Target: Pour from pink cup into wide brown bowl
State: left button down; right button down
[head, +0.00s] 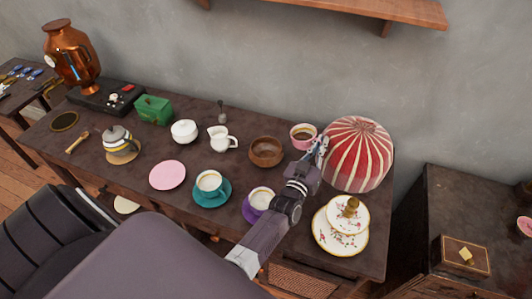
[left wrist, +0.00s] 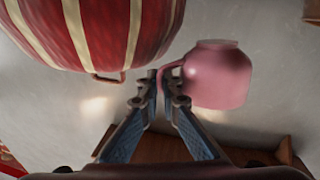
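The pink cup (head: 303,143), with brown liquid inside, is upright just right of and behind the wide brown bowl (head: 266,154). I cannot tell whether it touches the table. My left gripper (head: 321,145) is at the cup's right side. In the left wrist view, which looks upside down, the pink cup (left wrist: 218,78) is beside the fingertips of my left gripper (left wrist: 163,88). The fingers are close together with the cup's handle between them. The bowl looks empty and stands on the table. My right gripper is not in view.
A red and cream striped cozy (head: 358,155) stands close right of the gripper. A tiered plate stand (head: 341,238) is in front of it. A white creamer (head: 221,139), purple-saucered cup (head: 260,199) and teal-saucered cup (head: 209,184) lie left. A shelf (head: 370,8) is above.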

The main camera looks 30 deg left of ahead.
aim_at(299, 142)
pick_arm(q)
jog(key=a+n, duration=0.1)
jog(key=s+a+r+n, duration=0.1)
jog(key=a+r+n+t+b, duration=0.1)
jog(key=n, duration=0.1)
jog(key=shift+s+a+r+y, duration=0.15)
jog(key=shift+s+a+y, duration=0.15)
jog(key=shift+a+y, duration=0.1)
jog(key=shift+s+a+n+b, duration=0.15)
jog(key=shift+a+n+b, duration=0.15)
jog(key=shift+b, duration=0.1)
jog(key=shift+s+a+r+n, duration=0.2)
jog(key=shift+a+r+n, duration=0.2)
jog(key=shift+a+n, duration=0.15)
jog(key=shift+f+t+y+b, duration=0.1)
jog(key=shift+t+y+b, duration=0.2)
jog(key=shift+y+b, duration=0.1)
jog(key=shift+s+a+n+b, duration=0.15)
jog(key=shift+a+n+b, duration=0.2)
jog(key=shift+n, duration=0.2)
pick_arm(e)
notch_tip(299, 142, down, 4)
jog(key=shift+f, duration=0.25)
pick_arm(q)
jog(key=shift+a+n, duration=0.1)
jog(key=shift+n, duration=0.2)
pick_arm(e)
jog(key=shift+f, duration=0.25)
